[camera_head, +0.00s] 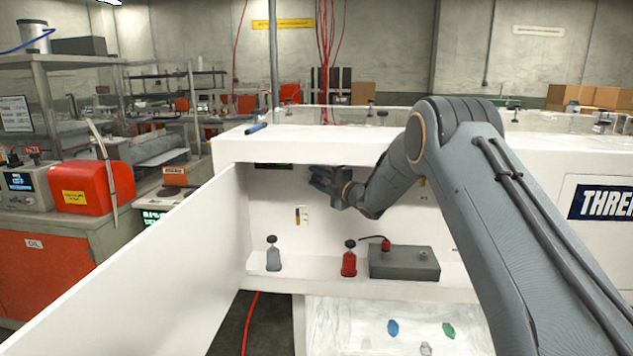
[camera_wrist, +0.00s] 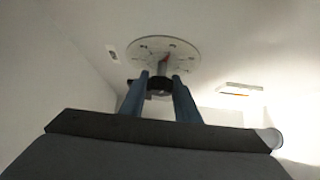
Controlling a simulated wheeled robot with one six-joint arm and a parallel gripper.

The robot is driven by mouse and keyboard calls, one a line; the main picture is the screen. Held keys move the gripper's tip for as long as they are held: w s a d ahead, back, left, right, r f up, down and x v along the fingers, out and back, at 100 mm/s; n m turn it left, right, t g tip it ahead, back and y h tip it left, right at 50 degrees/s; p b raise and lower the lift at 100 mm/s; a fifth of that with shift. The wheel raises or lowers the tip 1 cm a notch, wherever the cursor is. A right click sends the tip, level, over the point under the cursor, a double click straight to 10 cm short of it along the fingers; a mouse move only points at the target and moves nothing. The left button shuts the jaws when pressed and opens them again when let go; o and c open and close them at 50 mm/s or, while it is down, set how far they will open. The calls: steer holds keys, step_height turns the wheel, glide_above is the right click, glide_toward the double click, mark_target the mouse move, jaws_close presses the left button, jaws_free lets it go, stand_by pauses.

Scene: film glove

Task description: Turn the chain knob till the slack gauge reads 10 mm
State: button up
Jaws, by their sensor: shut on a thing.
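My gripper (camera_head: 319,178) reaches into the open white machine bay, against its back wall. In the wrist view its two blue-grey fingers (camera_wrist: 161,79) are shut on the dark chain knob (camera_wrist: 159,86), in front of a round pale dial plate (camera_wrist: 163,47) with dark marks. My gripper hides the knob in the head view. A small upright plate with a yellow and dark mark, apparently the slack gauge (camera_head: 301,216), is on the wall below the gripper. A pale plate with an orange mark (camera_wrist: 236,90) shows right of the dial. The reading is too small to tell.
A grey bottle (camera_head: 273,255), a red bottle (camera_head: 348,262) and a dark grey box (camera_head: 404,263) stand on the ledge below. An open white door panel (camera_head: 150,270) flanks the left. A pale tray (camera_head: 330,335) with small coloured pieces lies lower down.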

steer(key=b, duration=0.1)
steer(key=m+t+b, duration=0.1)
steer(key=b, duration=0.1)
steer(key=shift+w+f+m+y, duration=0.1)
steer(key=shift+f+m+y, duration=0.2)
steer(key=shift+f+y, duration=0.1)
steer(key=m+t+b, duration=0.3)
steer(key=m+b, duration=0.1)
steer(key=b, duration=0.2)
steer(key=shift+t+y, duration=0.3)
steer(key=shift+y, duration=0.1)
steer(key=m+t+h+b, duration=0.1)
steer(key=m+t+b, duration=0.1)
steer(key=m, duration=0.1)
steer(key=m+t+h+b, duration=0.1)
steer(key=m+t+b, duration=0.1)
steer(key=m+b, duration=0.1)
steer(key=shift+r, duration=0.1)
steer(key=shift+r+m+t+h+b, duration=0.15)
steer(key=shift+m+t+h+b, duration=1)
steer(key=shift+m+h, duration=0.7)
steer(key=shift+m, duration=0.55)
steer(key=o, duration=1.1)
steer(key=shift+r+t, duration=0.1)
steer(key=shift+t, duration=0.15)
steer(key=shift+c, duration=0.2)
